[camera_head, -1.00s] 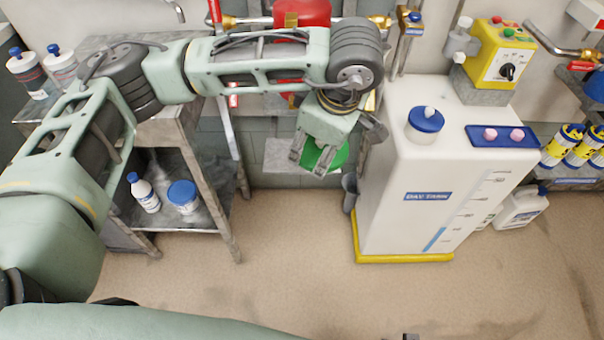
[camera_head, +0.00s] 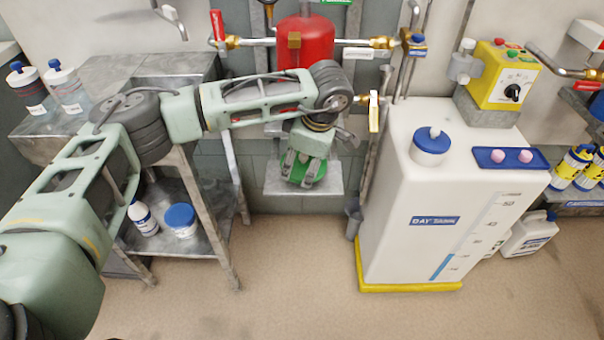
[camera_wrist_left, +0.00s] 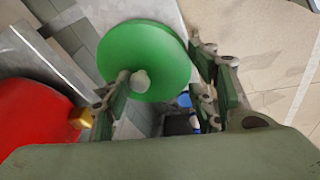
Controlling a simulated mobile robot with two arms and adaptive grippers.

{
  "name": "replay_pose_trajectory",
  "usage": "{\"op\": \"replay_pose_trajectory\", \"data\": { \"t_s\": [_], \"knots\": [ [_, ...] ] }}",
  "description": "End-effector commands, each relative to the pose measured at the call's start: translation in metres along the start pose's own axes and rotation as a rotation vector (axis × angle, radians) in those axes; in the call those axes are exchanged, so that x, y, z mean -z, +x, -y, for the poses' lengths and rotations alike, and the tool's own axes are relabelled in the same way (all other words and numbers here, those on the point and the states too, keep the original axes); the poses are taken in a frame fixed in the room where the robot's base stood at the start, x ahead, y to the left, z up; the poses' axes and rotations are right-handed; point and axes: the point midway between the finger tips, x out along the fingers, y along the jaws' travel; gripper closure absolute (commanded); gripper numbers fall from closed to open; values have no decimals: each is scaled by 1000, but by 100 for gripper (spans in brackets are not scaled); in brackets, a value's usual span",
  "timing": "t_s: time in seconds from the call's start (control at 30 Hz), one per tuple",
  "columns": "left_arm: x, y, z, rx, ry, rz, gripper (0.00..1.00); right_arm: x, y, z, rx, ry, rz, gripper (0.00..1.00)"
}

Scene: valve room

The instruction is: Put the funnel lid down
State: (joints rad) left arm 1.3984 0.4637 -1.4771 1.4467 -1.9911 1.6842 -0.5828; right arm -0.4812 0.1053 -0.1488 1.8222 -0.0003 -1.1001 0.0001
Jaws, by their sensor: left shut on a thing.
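The funnel lid is a round green disc with a small grey knob. In the head view the lid (camera_head: 314,174) shows at my left gripper (camera_head: 303,178), in front of or above a small grey wall shelf (camera_head: 276,186). The gripper hides part of the lid in the head view. I cannot tell whether the lid touches the shelf. My right gripper is not in view.
A red vessel (camera_head: 306,42) with pipes is on the wall behind. A white tank (camera_head: 415,210) with a blue cap (camera_head: 431,145) stands to the right. A metal bench (camera_head: 165,140) with bottles is to the left. The floor in front is clear.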

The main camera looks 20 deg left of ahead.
Motion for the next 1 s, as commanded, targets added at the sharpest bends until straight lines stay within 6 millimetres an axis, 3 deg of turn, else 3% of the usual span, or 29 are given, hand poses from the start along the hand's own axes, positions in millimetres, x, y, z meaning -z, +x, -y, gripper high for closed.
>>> {"op": "replay_pose_trajectory", "data": {
  "t_s": [0.3, 0.67, 0.7, 0.9, 1.0],
  "knots": [
    [-9, 38, 7, 1, 1, 0, 92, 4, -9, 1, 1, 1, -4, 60],
    [-10, 39, 7, 0, 1, 0, 92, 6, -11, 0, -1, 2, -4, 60],
    [-10, 39, 7, 0, 1, 0, 46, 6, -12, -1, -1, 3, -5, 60],
    [-10, 39, 7, 0, 1, 0, 29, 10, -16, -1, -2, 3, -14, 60],
    [-10, 39, 7, 0, 1, 0, 28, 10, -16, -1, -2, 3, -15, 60]
  ]
}}
